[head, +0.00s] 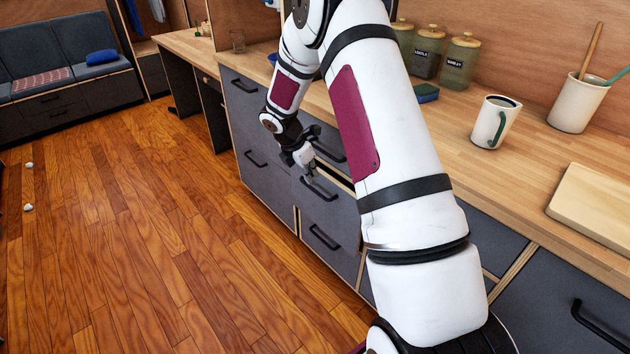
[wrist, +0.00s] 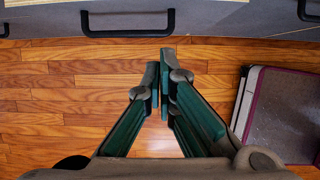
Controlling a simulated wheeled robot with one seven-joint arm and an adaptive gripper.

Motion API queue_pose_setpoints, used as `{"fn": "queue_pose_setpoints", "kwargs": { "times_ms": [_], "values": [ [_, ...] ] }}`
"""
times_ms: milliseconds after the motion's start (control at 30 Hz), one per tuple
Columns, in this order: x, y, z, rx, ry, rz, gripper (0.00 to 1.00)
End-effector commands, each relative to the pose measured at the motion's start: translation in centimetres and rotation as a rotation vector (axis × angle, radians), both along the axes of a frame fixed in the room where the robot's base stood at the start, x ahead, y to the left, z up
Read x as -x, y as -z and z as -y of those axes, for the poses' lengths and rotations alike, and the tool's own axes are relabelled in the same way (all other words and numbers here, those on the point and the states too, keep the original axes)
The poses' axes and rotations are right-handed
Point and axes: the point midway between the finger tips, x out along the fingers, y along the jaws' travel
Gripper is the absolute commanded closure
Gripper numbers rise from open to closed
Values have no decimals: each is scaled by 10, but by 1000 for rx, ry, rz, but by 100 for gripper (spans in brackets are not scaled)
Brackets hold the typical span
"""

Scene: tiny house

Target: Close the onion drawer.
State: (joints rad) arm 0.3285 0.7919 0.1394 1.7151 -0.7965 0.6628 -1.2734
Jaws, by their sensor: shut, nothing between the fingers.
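A grey drawer (head: 338,211) with a black bar handle stands slightly out from the cabinet, with a dark gap along its top edge. Its contents are hidden, so I cannot see any onion. My gripper (head: 308,177) is at the front of this drawer, close to its handle; I cannot tell whether it touches. In the wrist view my gripper (wrist: 164,62) has its green fingers together and empty, above the floor. A grey front with a black handle (wrist: 128,33) lies beyond the fingertips at the top of that view. My arm hides part of the drawer's right side.
More grey drawers (head: 322,252) lie below and beside it. The wooden counter (head: 465,150) above holds jars, a mug (head: 495,122), a utensil pot (head: 577,105) and a board (head: 596,200). The wooden floor (head: 130,240) at left is mostly clear, with two small white objects.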

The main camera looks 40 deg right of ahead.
Motion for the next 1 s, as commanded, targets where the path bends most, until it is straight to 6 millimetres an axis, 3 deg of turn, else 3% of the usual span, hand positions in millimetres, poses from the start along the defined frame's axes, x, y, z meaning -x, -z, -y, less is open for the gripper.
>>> {"fn": "queue_pose_setpoints", "kwargs": {
  "times_ms": [67, 167, 200, 567, 800, 1000],
  "values": [
    [1, -6, -2, 0, 0, -1, 96],
    [2, -6, -5, 6, 10, -2, 73],
    [3, -2, -6, 14, 23, -3, 69],
    [30, 69, -16, 271, 339, 99, 69],
    [40, 98, -16, 462, 523, 331, 69],
    [40, 112, -20, 555, 627, 604, 69]
  ]
}}
